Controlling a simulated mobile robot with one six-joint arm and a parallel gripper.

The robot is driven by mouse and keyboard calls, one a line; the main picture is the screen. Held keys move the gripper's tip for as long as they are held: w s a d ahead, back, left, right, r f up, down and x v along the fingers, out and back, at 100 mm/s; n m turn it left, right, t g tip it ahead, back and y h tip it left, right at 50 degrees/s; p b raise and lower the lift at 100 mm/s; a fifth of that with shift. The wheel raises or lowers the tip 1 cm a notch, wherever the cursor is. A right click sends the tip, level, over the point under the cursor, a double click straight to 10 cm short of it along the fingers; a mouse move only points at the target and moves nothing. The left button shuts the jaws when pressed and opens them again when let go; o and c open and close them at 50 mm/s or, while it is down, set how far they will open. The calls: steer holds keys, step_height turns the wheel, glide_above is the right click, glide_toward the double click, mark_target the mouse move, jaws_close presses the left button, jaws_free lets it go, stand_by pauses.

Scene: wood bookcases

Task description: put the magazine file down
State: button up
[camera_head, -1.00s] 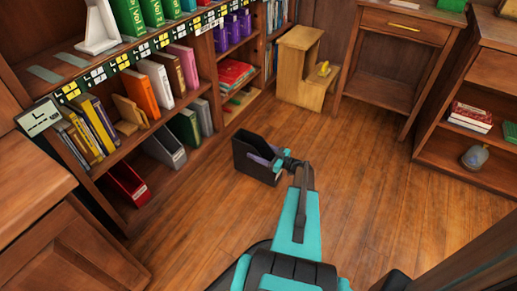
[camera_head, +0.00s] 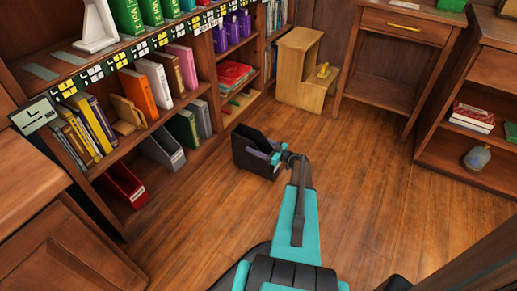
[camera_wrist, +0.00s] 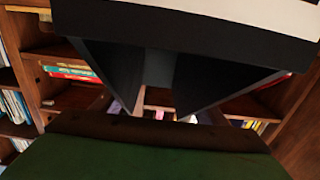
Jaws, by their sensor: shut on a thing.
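The black magazine file (camera_head: 250,152) is in front of the bookcase, left of centre in the head view. My gripper (camera_head: 278,156) is shut on its right side. The file is tilted, and I cannot tell for certain whether it touches the floor. In the wrist view the black file (camera_wrist: 190,28) fills the top, with a pale band along its upper edge. The fingertips are not clear there.
The bookcase (camera_head: 210,68) stands at left; its bottom shelf holds a red file (camera_head: 124,184) and a grey file (camera_head: 163,149). A wooden step stool (camera_head: 303,75) stands at the back. A low shelf (camera_head: 470,165) stands at right. The wood floor (camera_head: 370,200) between is clear.

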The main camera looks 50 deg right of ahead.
steer(key=shift+f+b, duration=0.55)
steer(key=shift+f, duration=0.9)
steer(key=o, duration=1.7)
steer(key=p+v, duration=0.3)
steer(key=v, duration=0.9)
